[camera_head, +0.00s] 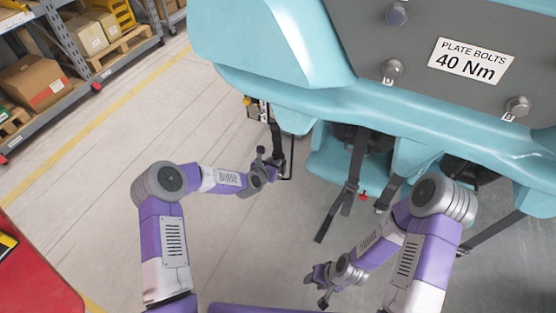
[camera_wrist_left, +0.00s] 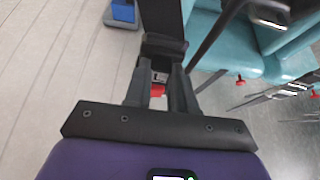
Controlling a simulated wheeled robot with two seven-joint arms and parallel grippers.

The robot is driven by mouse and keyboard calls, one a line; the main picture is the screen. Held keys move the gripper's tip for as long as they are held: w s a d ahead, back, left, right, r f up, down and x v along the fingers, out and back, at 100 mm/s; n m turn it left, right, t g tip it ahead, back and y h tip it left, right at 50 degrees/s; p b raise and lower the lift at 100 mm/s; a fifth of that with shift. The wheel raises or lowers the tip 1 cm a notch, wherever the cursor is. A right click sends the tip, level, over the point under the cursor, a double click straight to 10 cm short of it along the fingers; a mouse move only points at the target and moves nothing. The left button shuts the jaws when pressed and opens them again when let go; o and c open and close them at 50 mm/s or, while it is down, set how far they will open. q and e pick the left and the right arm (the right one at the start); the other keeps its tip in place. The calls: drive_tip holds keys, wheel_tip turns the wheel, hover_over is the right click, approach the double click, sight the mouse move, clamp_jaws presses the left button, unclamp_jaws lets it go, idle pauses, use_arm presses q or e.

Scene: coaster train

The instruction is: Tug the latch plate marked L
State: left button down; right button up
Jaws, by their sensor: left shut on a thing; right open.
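In the left wrist view, a metal latch plate with a label that reads as L (camera_wrist_left: 159,77) sits between my left gripper's fingers (camera_wrist_left: 160,92), below a black strap (camera_wrist_left: 161,20). A bit of red shows just under the label. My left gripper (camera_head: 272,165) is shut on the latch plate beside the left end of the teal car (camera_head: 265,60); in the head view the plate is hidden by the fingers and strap. My right gripper (camera_head: 318,287) is open and empty, low over the floor at the bottom middle.
Black straps (camera_head: 352,178) hang from the car's seats, with a red piece (camera_head: 363,196) near them. A grey panel (camera_head: 350,35) with bolts tops the car. Shelves with boxes (camera_head: 36,82) stand at the far left. A red surface (camera_head: 35,275) lies bottom left. Floor at left is clear.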

use_arm(q)
drive_tip(key=shift+w+r, duration=0.1)
drive_tip(key=shift+r, duration=0.1)
drive_tip(key=c, duration=0.9)
unclamp_jaws()
drive_tip(key=shift+o, duration=0.2)
